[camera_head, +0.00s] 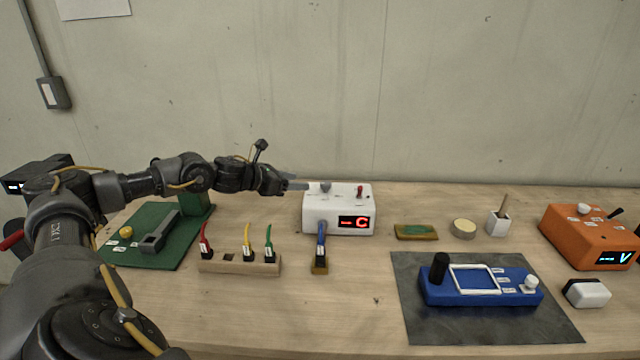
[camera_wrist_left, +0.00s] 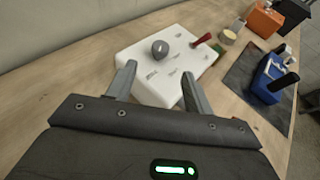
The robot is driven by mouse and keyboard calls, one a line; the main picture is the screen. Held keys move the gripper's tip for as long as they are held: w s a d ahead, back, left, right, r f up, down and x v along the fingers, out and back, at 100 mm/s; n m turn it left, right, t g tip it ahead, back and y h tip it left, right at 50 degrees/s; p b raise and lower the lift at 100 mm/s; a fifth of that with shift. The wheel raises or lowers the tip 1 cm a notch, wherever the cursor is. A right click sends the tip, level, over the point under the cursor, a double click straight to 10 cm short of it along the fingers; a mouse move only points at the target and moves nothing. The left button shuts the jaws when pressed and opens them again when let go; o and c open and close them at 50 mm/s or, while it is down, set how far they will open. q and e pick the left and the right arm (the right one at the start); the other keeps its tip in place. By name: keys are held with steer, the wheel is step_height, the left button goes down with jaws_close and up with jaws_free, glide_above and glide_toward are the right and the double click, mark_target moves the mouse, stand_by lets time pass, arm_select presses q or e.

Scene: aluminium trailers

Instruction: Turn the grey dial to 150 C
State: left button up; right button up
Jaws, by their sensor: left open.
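The grey dial (camera_head: 326,187) sits on top of a white box (camera_head: 318,213) with a red display (camera_head: 354,222) that shows a dash and "C". In the left wrist view the round grey dial (camera_wrist_left: 160,49) stands on the white box (camera_wrist_left: 150,66), beside a red-handled switch (camera_wrist_left: 202,40). My left gripper (camera_head: 298,184) is open and empty at the left side of the box, close to the dial. In the left wrist view its two fingers (camera_wrist_left: 158,88) are spread, with the dial ahead, between and beyond the tips. The labels around the dial are too small to read. My right gripper is out of view.
A wooden block (camera_head: 240,264) with red, yellow and green plugs stands in front left. A blue plug (camera_head: 321,246) stands before the white box. A blue device (camera_head: 480,285) lies on a dark mat (camera_head: 440,327). An orange box (camera_head: 590,235) stands at the right.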

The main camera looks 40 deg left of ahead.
mark_target(322, 184)
arm_select(q)
steer(key=p+x, duration=0.2)
steer(key=x, duration=0.6)
steer(key=shift+w+d+f+p, duration=0.1)
steer(key=shift+w+p, duration=0.15)
steer(key=shift+p, duration=0.1)
steer(key=shift+w+d+f, duration=0.1)
steer(key=shift+w+f, duration=0.1)
steer(key=shift+w, duration=0.15)
steer(key=c, duration=1)
